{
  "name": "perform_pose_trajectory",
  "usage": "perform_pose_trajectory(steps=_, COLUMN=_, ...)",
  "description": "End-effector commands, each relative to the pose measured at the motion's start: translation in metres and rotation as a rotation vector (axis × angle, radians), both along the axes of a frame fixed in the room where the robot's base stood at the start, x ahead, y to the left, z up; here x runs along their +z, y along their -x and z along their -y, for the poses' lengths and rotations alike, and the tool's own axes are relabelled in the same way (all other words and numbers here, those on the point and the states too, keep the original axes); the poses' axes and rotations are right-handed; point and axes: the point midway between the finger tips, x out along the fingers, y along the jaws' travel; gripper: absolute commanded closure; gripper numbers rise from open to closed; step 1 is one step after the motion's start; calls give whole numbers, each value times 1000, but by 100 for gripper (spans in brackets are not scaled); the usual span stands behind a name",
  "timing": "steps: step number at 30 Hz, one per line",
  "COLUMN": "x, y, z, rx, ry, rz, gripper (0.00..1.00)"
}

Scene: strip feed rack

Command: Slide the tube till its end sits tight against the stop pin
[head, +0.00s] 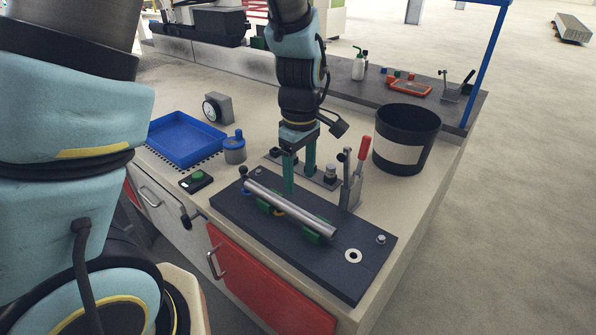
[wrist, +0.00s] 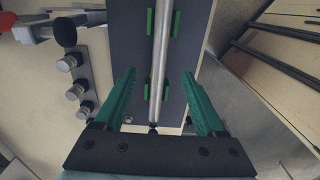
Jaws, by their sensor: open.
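The silver tube (head: 288,207) lies on green supports (head: 318,231) on a dark base plate (head: 345,272). It runs down the middle of the wrist view (wrist: 160,52). A small dark-knobbed pin (head: 243,172) stands by the tube's far-left end, and a dark tip (wrist: 153,129) shows at its near end in the wrist view. A short silver pin (head: 381,239) stands at the plate's right end, apart from the tube. I cannot tell which pin is the stop. My gripper (head: 299,183) is open and empty above the tube's middle, green fingers on either side of it in the wrist view (wrist: 159,74).
A red-handled clamp (head: 361,158) stands close behind the plate, beside a bracket with silver knobs (head: 330,171). A black bin (head: 407,135) is behind right. A blue tray (head: 183,142), a blue-topped container (head: 235,150) and a green-button box (head: 196,181) lie left.

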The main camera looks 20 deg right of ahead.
Motion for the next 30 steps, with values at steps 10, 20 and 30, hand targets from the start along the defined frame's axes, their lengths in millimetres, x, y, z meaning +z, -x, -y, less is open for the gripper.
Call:
perform_pose_trajectory(steps=10, x=-42, y=0, z=-1, rx=2, ry=-5, rz=-4, gripper=28)
perform_pose_trajectory(steps=20, x=-93, y=0, z=-1, rx=1, ry=-3, rz=-2, gripper=28)
perform_pose_trajectory(steps=30, x=-108, y=0, z=0, rx=0, ry=0, rz=0, gripper=28)
